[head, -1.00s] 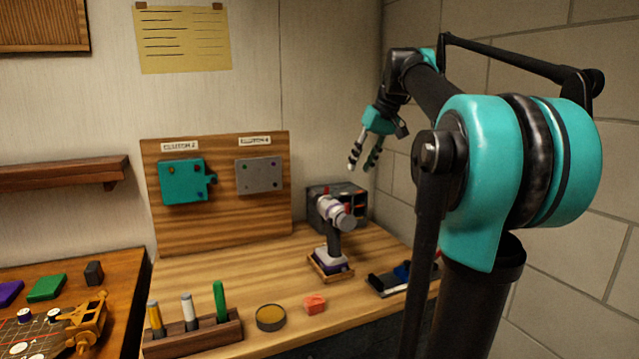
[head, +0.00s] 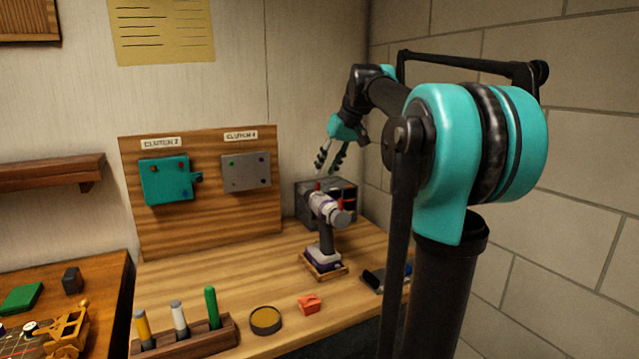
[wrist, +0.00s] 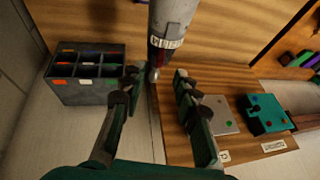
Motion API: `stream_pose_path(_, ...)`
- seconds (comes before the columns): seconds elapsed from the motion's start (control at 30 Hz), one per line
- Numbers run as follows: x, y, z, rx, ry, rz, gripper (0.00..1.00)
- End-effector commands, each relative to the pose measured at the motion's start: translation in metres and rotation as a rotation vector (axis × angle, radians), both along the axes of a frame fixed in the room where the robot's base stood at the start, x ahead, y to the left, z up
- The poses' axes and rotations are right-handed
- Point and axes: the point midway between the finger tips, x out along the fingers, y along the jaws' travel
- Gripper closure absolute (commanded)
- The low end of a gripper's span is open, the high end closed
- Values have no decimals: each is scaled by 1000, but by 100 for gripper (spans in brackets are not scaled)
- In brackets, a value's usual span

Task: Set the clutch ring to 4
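The purple, white and grey drill (head: 326,240) stands upright in a small wooden holder on the bench. In the wrist view the drill's grey body (wrist: 174,12) comes in from the top. A pale band with dark marks (wrist: 166,43), which looks like the clutch ring, sits near its narrow tip. My gripper (head: 330,168) is above and behind the drill in the head view. In the wrist view my gripper (wrist: 156,77) is open, with a finger on either side of the drill tip and nothing held. The number set on the ring is too small to read.
A dark bin with compartments (wrist: 88,80) stands close to one finger. A wooden board (head: 210,225) carries a teal plate (head: 165,178) labelled clutch 2 and a grey plate (head: 245,172) labelled clutch 4. A pen rack (head: 195,340), round tin (head: 265,320) and orange block (head: 309,304) lie in front.

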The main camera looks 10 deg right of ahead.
Motion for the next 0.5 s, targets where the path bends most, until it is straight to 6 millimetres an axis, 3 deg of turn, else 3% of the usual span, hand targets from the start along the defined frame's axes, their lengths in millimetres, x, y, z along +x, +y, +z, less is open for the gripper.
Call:
stream_pose_path(0.2, 11, 12, -34, 1, 0, 1, 69)
stream_pose_path(0.5, 18, 19, -53, 0, 0, 0, 69)
